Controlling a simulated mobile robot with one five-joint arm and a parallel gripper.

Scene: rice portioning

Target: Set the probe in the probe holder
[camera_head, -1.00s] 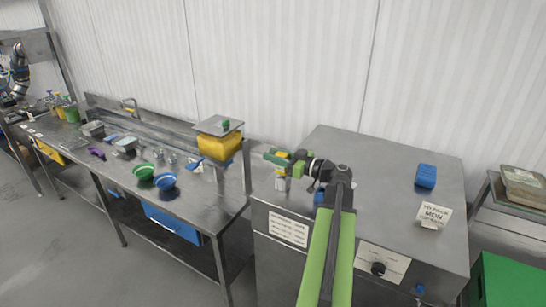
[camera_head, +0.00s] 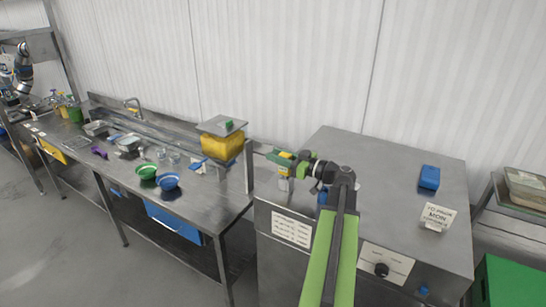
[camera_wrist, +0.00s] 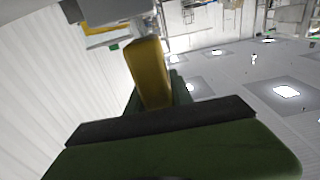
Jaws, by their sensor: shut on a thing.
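My gripper (camera_head: 284,158) has green fingers and is above the back left part of the steel cabinet top. It is shut on a yellow piece, which I take to be the probe's handle (camera_wrist: 150,75). In the wrist view this yellow handle stands out from between the dark finger pads. The probe's far end is hard to make out. A small pale thing (camera_head: 283,184) shows just below the gripper at the cabinet's left edge. I cannot tell whether it is the probe holder or whether the probe touches it.
A blue block (camera_head: 429,178) and a white sign (camera_head: 436,217) stand on the cabinet top (camera_head: 385,205). The cabinet top's middle is clear.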

